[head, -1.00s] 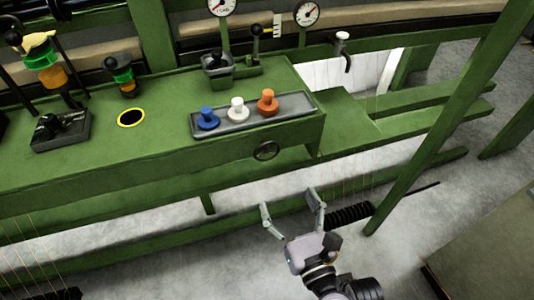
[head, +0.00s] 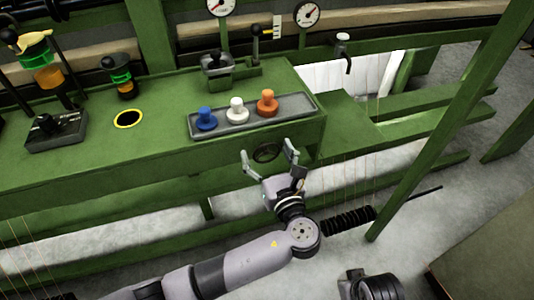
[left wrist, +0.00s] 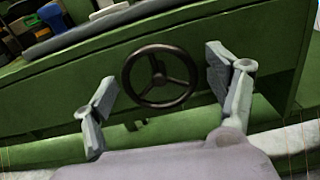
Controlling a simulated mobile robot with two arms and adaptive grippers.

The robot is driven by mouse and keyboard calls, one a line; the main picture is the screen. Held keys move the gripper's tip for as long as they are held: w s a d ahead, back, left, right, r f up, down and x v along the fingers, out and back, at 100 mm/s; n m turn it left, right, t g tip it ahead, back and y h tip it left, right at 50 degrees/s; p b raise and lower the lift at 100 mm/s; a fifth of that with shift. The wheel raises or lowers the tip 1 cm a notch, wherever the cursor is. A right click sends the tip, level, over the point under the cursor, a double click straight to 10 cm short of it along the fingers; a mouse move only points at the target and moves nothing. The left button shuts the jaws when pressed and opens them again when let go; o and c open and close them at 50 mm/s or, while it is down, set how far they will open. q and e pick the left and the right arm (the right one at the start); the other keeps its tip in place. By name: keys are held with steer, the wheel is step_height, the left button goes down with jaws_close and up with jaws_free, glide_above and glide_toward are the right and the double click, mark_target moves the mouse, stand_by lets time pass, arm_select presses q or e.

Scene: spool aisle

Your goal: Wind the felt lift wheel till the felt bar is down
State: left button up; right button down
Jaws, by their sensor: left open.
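The felt lift wheel (head: 266,152) is a small dark three-spoked handwheel on the green front panel, below the tray. My left gripper (head: 268,157) is open in front of it, with one finger to each side. In the left wrist view the wheel (left wrist: 159,75) stands between the two spread fingers (left wrist: 162,83), with gaps on both sides and no contact visible. I cannot tell for sure which part is the felt bar.
A grey tray (head: 285,117) with blue (head: 206,119), white (head: 237,110) and orange (head: 267,103) knobs sits on the bench above the wheel. A slanted green post (head: 440,125) stands to the right. A black coil (head: 347,220) is below right. The floor in front shows free room.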

arm_select(q)
steer(key=c, duration=1.2)
arm_select(e)
steer(key=shift+w, duration=0.1)
arm_select(q)
steer(key=n+p, duration=0.1)
steer(key=n, duration=0.2)
steer(key=shift+n+p, duration=0.3)
steer(key=shift+n, duration=1.7)
arm_select(e)
steer(key=shift+s+f, duration=0.15)
steer(key=shift+f, duration=1.3)
steer(key=shift+s+f, duration=0.1)
steer(key=shift+f, duration=1.3)
